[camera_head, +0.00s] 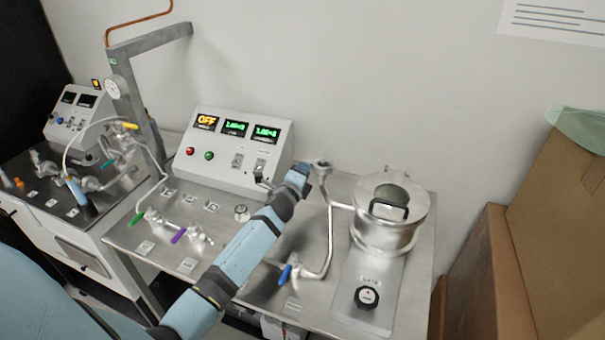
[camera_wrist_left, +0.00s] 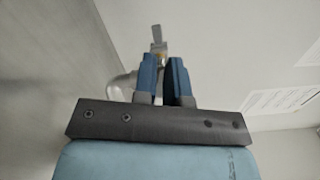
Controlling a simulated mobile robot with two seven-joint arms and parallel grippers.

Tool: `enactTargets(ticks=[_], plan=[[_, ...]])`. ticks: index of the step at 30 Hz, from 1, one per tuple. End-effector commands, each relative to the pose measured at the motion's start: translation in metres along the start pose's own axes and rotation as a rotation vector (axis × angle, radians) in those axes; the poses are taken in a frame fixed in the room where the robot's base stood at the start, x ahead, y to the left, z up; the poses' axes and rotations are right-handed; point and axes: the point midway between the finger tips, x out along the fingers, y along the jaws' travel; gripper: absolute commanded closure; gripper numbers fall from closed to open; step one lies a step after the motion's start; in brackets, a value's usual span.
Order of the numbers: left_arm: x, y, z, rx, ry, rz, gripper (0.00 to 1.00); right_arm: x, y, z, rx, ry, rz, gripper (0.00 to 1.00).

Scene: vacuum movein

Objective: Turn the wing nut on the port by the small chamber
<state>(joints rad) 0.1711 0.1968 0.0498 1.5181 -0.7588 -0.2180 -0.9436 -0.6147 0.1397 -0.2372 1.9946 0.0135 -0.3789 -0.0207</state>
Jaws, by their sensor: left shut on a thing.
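The small chamber (camera_head: 388,225) is a steel cylinder with a round window and a black handle on its lid. A bent metal pipe (camera_head: 331,232) runs beside it, and the port (camera_head: 322,165) is at the pipe's upper end, left of the chamber. My left gripper (camera_head: 305,170) is at this port, its blue fingers shut on the wing nut. In the left wrist view the fingers (camera_wrist_left: 164,72) are close together, and a metal part of the wing nut (camera_wrist_left: 157,36) shows just past their tips. The grip itself is mostly hidden by the fingers.
A control box (camera_head: 235,150) with lit displays stands behind my left arm. A blue-handled valve (camera_head: 286,274) and a black knob (camera_head: 367,297) are on the steel bench. Cardboard boxes (camera_head: 560,220) stand at the right. A grey frame (camera_head: 130,90) rises at the left.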

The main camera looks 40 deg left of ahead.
Motion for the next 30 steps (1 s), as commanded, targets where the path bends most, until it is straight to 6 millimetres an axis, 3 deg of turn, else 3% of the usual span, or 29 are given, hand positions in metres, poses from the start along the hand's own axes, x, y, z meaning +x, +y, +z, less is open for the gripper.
enactTargets(ticks=[30], plan=[[-0.0002, 0.0028, -0.0018, -0.966, -0.001, 0.001, 1.00, 0.0006, 0.0019, 0.0006, -0.001, 0.001, 0.003, 0.57]])
